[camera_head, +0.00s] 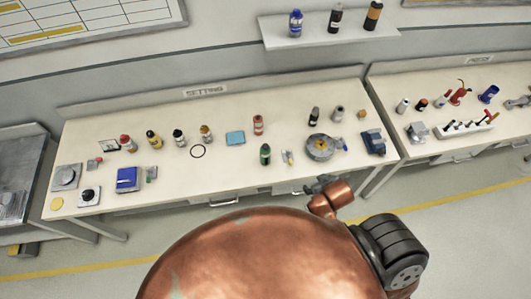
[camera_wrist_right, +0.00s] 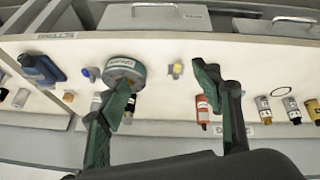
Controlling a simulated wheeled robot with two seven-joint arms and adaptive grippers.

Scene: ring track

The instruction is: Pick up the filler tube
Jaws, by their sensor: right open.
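No object is clearly legible as the filler tube; a small yellow-and-pale piece (camera_head: 287,157) near the bench's front edge, between a dark green bottle (camera_head: 265,154) and a round grey disc-like device (camera_head: 321,147), may be it. What looks like the same small piece shows in the right wrist view (camera_wrist_right: 176,69), between and beyond the fingers. My right gripper (camera_head: 322,183) is at the bench's front edge, a little right of the piece and apart from it. In the wrist view my right gripper (camera_wrist_right: 162,85) is open and empty. My left gripper is not in view.
The pale bench (camera_head: 225,172) carries several bottles, a red one (camera_head: 258,125) behind, a blue box (camera_head: 129,179) at left and a blue device (camera_head: 373,142) at right. A wall shelf (camera_head: 330,37) holds three bottles. Another bench (camera_head: 440,80) stands at right.

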